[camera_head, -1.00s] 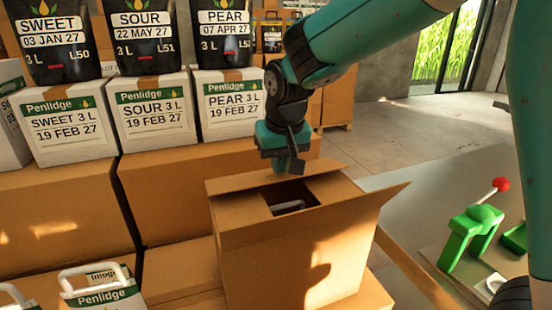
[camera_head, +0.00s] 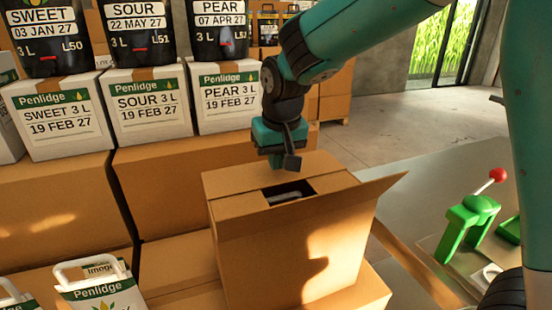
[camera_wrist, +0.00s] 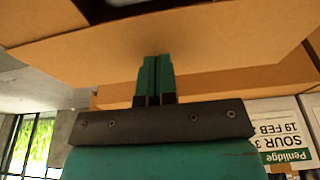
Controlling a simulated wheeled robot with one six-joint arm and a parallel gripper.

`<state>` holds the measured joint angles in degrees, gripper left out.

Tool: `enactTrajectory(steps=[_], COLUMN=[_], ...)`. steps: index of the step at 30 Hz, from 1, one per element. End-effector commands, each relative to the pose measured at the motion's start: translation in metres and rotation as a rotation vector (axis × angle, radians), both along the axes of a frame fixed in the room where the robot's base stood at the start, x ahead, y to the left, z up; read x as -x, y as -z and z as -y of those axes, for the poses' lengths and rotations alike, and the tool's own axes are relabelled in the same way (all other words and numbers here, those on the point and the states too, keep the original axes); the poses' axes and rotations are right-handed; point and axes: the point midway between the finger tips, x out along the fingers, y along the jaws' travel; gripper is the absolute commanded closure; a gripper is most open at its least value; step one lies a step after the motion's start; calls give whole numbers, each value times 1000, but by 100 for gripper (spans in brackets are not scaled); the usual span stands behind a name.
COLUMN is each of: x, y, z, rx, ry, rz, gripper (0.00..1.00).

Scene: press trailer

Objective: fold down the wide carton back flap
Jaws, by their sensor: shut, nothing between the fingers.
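The open carton (camera_head: 285,262) stands in the middle of the head view. Its wide back flap (camera_head: 235,177) lies nearly level over the far side of the top. My gripper (camera_head: 278,163) points down at the back flap, shut and empty. In the wrist view its closed fingertips (camera_wrist: 155,66) are against or very close to the cardboard flap (camera_wrist: 220,42); contact is not certain.
A white-handled Penlidge pack (camera_head: 97,292) is at the lower left. A green fixture with a red knob (camera_head: 498,175) stands on the right-hand surface.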

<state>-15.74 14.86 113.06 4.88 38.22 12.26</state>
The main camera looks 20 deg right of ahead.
Motion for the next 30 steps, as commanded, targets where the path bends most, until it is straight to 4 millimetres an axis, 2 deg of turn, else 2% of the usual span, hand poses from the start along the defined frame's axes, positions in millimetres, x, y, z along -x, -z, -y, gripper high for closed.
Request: enactTrajectory(steps=[1, 6, 18, 21, 30], x=[0, -1, 0, 0, 0], y=[-15, -52, -136, -145, -142], z=[0, 0, 0, 0, 0], rx=[0, -1, 0, 0, 0], ry=[0, 0, 0, 0, 0], rz=[2, 3, 1, 1, 1], gripper=[100, 100, 100, 100, 100])
